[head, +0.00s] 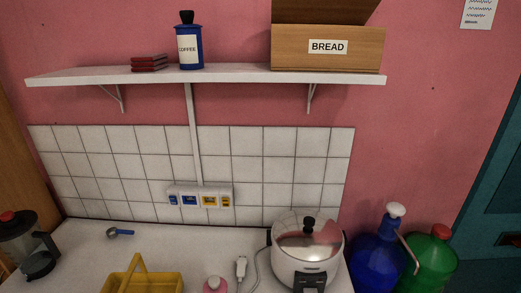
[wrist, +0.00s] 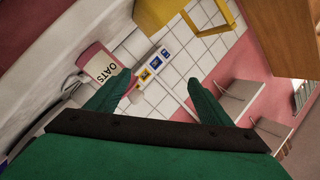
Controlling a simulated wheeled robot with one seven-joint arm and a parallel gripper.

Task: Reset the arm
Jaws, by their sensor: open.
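My gripper (wrist: 158,77) shows in the wrist view as two green fingers spread apart, with nothing between them. It is open and empty. Beyond the fingers are the white tiled wall and a socket strip (wrist: 152,66). The arm and gripper do not show in the head view, so its place over the counter cannot be told from there.
The counter (head: 190,245) holds a French press (head: 38,255), blue scoop (head: 120,233), yellow basket (head: 145,284) and rice cooker (head: 305,255). Above is a shelf (head: 225,76) with a coffee tin (head: 188,48) and bread box (head: 300,60). An OATS container (wrist: 103,67) appears near the left finger.

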